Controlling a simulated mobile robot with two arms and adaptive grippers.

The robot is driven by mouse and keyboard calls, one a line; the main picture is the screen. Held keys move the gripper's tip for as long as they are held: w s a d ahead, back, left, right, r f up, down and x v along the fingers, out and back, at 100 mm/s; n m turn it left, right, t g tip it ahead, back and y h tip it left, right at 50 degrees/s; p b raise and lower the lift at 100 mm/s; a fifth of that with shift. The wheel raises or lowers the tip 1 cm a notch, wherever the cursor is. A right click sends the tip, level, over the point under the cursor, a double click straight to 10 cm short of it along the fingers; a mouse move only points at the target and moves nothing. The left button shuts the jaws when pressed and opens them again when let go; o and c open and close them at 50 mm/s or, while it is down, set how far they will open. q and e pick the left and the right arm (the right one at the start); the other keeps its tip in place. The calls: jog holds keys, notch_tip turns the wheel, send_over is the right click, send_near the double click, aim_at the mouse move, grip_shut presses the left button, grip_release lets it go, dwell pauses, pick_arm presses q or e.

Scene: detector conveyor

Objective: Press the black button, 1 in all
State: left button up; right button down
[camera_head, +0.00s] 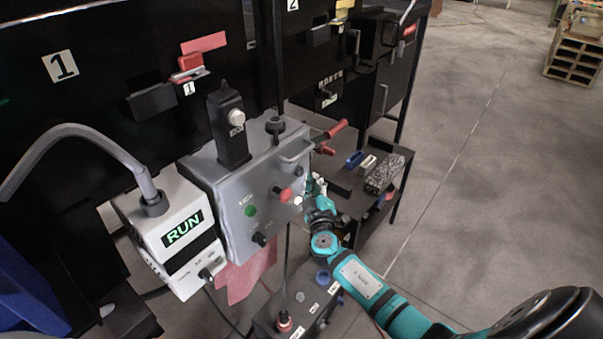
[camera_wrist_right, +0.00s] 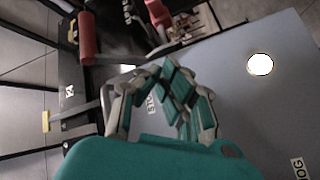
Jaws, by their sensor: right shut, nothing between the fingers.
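A grey control box (camera_head: 232,190) stands on the left in the head view. Its sloped face carries a small dark round control (camera_head: 299,171) near the right edge and a black knob (camera_head: 259,239) low on the left; I cannot tell for sure which is the black button. A green button (camera_head: 250,210), a red button (camera_head: 285,195) and a white one (camera_head: 298,200) are also there. My right gripper (camera_head: 313,186) is just right of the box face, shut and empty. In the wrist view its fingers (camera_wrist_right: 170,75) come together over the grey panel (camera_wrist_right: 235,85). My left gripper is out of view.
A grey handle bar (camera_head: 297,153) and a red-handled lever (camera_head: 330,132) project close to my right gripper. A white box reading RUN (camera_head: 180,250) stands left of the panel. A dark shelf with small blocks (camera_head: 384,175) is at the right. Open floor (camera_head: 480,170) lies beyond.

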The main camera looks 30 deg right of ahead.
dwell(0.5)
jog(key=shift+w+a+b, duration=0.2)
jog(key=shift+w+b, duration=0.2)
jog(key=shift+b, duration=0.1)
jog(key=shift+w+a+b, duration=0.2)
jog(key=shift+w+b, duration=0.25)
jog(key=shift+w, duration=0.05)
dwell(0.6)
jog(key=shift+s, duration=0.1)
jog(key=shift+s+d, duration=0.35)
jog(key=shift+s, duration=0.45)
